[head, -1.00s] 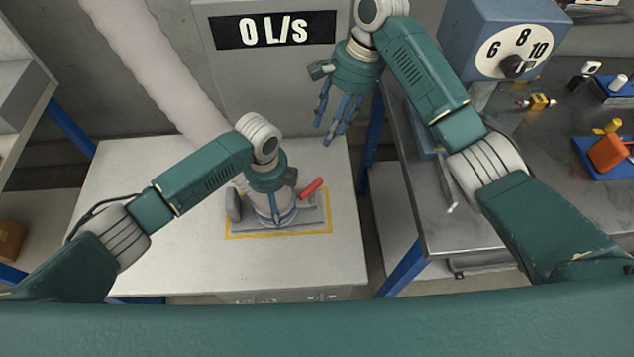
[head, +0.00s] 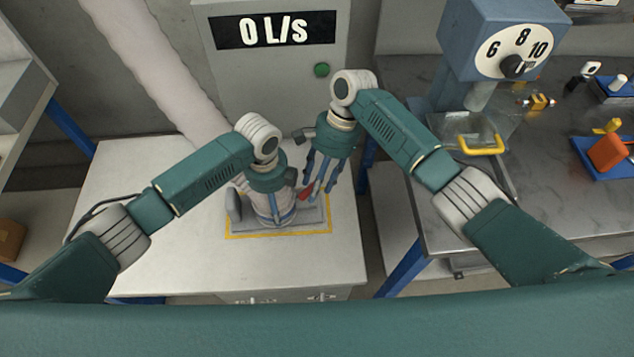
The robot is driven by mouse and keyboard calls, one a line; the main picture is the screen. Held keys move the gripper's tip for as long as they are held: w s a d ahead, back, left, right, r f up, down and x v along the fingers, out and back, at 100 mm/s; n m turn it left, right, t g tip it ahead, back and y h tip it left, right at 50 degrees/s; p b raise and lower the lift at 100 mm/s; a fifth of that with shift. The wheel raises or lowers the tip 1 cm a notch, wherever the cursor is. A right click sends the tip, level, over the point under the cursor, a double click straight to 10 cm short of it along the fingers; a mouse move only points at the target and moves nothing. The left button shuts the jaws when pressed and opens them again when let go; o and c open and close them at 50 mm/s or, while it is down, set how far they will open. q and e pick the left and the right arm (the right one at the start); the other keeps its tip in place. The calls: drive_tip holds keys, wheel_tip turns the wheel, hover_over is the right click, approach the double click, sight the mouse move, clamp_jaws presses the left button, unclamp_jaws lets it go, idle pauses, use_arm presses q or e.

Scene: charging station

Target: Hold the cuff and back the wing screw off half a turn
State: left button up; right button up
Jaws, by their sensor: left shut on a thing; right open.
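The pale cylindrical cuff (head: 264,208) stands on a grey base plate (head: 312,218) inside a yellow outline on the white table. My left gripper (head: 277,216) comes down over it from above and is shut on it, covering much of its top. A red handle (head: 305,193), which may be the wing screw, sticks out at the cuff's right side. My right gripper (head: 319,192) is open, fingers pointing down, right at the red handle and partly hiding it. I cannot tell whether the fingers touch it.
A grey cabinet (head: 219,79) with a "0 L/s" display (head: 274,30) and green button (head: 321,70) stands behind. A pale hose (head: 150,65) runs down beside it. At right, a metal bench (head: 540,205) carries a dial machine (head: 464,50). The white table's left part is clear.

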drive_tip(key=shift+f, duration=0.15)
clamp_jaws()
drive_tip(key=shift+s, duration=0.1)
drive_tip(key=shift+d+n+h, duration=0.1)
drive_tip(key=shift+n+h, duration=0.2)
drive_tip(key=shift+n, duration=0.1)
idle(0.6)
drive_tip(key=n, duration=0.2)
drive_tip(key=n+g+h, duration=0.1)
drive_tip(key=shift+w+n, duration=0.25)
drive_tip(key=shift+n, duration=0.05)
drive_tip(key=n, duration=0.1)
drive_tip(key=n+h, duration=0.1)
drive_tip(key=n, duration=0.2)
drive_tip(key=shift+w+a+h, duration=0.15)
drive_tip(key=shift+a+h, duration=0.1)
drive_tip(key=shift+h, duration=0.05)
drive_tip(key=shift+n, duration=0.3)
drive_tip(key=shift+f, duration=0.1)
